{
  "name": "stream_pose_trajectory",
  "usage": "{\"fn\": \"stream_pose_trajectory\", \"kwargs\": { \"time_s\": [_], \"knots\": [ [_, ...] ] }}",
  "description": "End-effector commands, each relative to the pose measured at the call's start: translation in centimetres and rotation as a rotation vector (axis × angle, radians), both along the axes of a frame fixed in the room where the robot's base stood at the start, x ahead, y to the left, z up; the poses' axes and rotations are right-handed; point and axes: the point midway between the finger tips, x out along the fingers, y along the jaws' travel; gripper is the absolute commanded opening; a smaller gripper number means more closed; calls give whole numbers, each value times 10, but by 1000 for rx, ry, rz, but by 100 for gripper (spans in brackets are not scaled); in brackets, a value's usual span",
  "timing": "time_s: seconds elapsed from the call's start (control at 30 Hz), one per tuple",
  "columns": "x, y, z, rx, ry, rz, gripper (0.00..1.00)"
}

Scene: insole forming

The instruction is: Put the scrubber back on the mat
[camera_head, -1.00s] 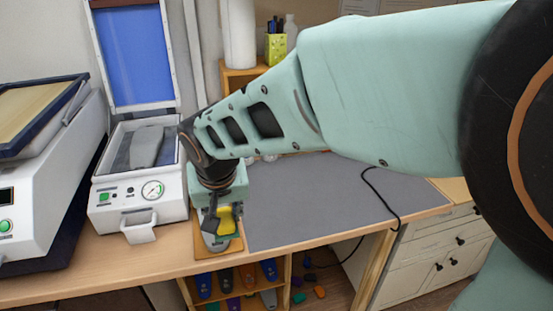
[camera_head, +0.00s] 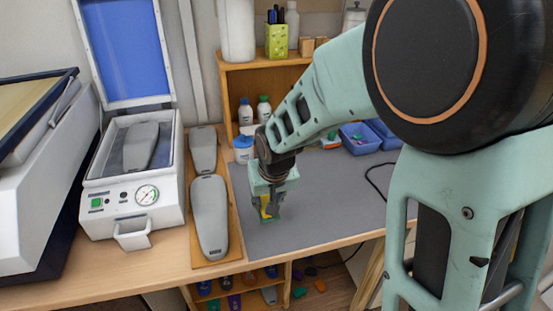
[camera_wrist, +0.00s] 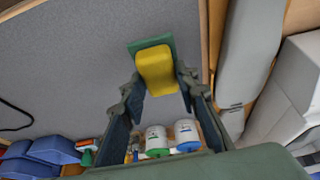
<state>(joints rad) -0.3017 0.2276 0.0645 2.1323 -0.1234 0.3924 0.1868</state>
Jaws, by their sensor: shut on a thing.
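The scrubber is a yellow sponge block with a green face, seen in the head view (camera_head: 265,212) and in the wrist view (camera_wrist: 156,68). My gripper (camera_head: 267,204) is shut on it, with one finger on each side of the yellow part in the wrist view. The green face points down, away from the gripper. The grey mat (camera_head: 330,205) lies on the bench, and the scrubber is over its left part. The scrubber is at or just above the mat's surface; I cannot tell whether it touches.
Two grey foot forms (camera_head: 209,215) lie on a wooden board (camera_head: 232,240) just left of the mat. A white press (camera_head: 132,210) stands further left. Bottles (camera_head: 263,108), a blue-lidded jar (camera_head: 243,150) and blue bins (camera_head: 360,138) stand behind. The mat's middle is clear.

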Motion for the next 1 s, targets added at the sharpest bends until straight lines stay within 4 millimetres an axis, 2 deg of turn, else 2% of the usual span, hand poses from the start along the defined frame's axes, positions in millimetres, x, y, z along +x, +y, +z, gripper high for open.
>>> {"fn": "stream_pose_trajectory", "kwargs": {
  "time_s": [0.1, 0.33, 0.53, 0.93, 0.97, 1.0],
  "knots": [
    [8, -10, -14, 1, 1, -3, 9],
    [16, -20, -30, 1, 1, -3, 9],
    [16, -18, -57, 0, 1, 1, 9],
    [16, -18, -64, 1, -2, 0, 9],
    [16, -18, -63, 1, -2, 0, 30],
    [16, -18, -62, 1, -2, 0, 35]
  ]
}}
